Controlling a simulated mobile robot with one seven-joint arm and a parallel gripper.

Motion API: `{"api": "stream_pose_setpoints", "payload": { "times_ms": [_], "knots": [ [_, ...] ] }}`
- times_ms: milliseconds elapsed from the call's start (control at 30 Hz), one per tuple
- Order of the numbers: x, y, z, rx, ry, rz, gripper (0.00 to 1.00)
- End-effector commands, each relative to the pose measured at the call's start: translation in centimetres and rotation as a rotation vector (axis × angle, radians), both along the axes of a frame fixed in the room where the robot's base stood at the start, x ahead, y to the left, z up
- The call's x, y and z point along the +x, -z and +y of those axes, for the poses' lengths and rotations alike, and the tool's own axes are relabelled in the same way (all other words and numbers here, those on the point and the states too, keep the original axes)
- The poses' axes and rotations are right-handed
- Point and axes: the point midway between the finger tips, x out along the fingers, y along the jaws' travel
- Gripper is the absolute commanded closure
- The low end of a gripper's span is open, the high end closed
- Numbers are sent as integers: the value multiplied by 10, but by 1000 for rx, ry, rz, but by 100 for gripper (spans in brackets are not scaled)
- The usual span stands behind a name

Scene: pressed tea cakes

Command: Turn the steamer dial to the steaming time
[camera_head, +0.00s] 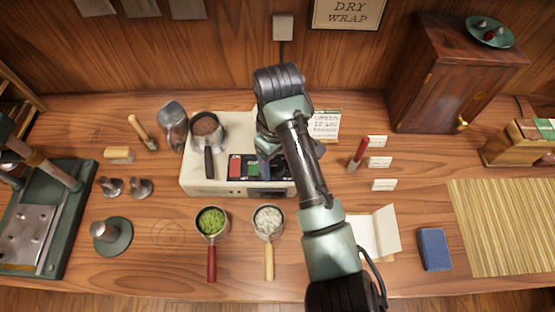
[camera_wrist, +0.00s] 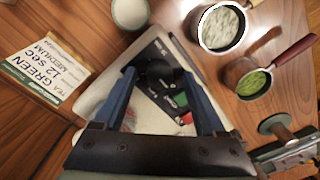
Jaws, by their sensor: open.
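The steamer (camera_head: 204,184) is a cream box in the middle of the table, with a black control panel (camera_wrist: 148,54) holding a green and a red button. The dial (camera_wrist: 160,74) looks like a dark round knob on that panel. It shows between my fingertips in the wrist view; its mark is not readable. In the head view my arm hides it. My gripper (camera_wrist: 158,80) is open over the panel, with a blue finger on each side of the dial. I cannot tell whether they touch it. A card (camera_wrist: 48,73) reads "TEA GREEN 12 sec MEDIUM".
A pan of dark tea (camera_head: 207,126) sits on the steamer's top left. Pans of green leaves (camera_head: 212,222) and pale leaves (camera_head: 268,219) stand in front. A red-handled tool (camera_head: 359,153) stands to the right. A press (camera_head: 42,210) stands at the far left.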

Motion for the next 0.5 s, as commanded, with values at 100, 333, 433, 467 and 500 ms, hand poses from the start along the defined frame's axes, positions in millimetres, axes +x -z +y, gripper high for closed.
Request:
{"api": "stream_pose_setpoints", "payload": {
  "times_ms": [100, 333, 433, 467, 500],
  "knots": [
    [0, 0, 0, 0, 0, 0, 27],
    [0, 0, 0, 0, 0, 0, 52],
    [0, 0, 0, 0, 0, 0, 70],
    [0, 0, 0, 0, 0, 0, 76],
    [0, 0, 0, 0, 0, 0, 83]
  ]
}}
